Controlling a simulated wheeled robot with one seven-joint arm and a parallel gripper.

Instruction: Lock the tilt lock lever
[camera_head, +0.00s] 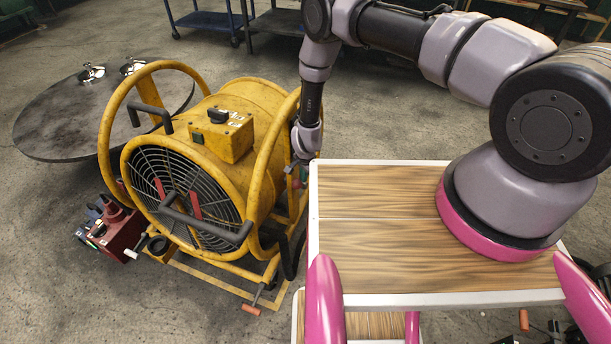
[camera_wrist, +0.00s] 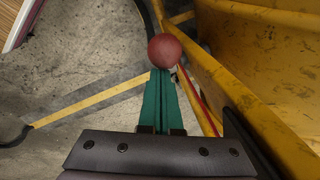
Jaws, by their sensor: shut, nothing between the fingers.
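A yellow drum fan (camera_head: 205,150) stands in a yellow tube frame left of the wooden-topped surface. In the wrist view, a round red knob (camera_wrist: 165,50) sits right at the tips of my gripper (camera_wrist: 160,74); it looks like the tilt lock lever's end. I cannot tell if they touch. A thin red rod (camera_wrist: 205,112) runs beside the yellow frame, and its link to the knob is hidden. My gripper's green fingers are shut together and empty. In the head view, my gripper (camera_head: 292,165) is at the fan frame's right side, partly hidden.
The yellow frame (camera_wrist: 270,100) fills the right of the wrist view, close to my fingers. A wooden-topped surface (camera_head: 375,265) lies to the right. A red box (camera_head: 115,230) stands left of the fan. A round dark plate (camera_head: 60,120) lies behind it.

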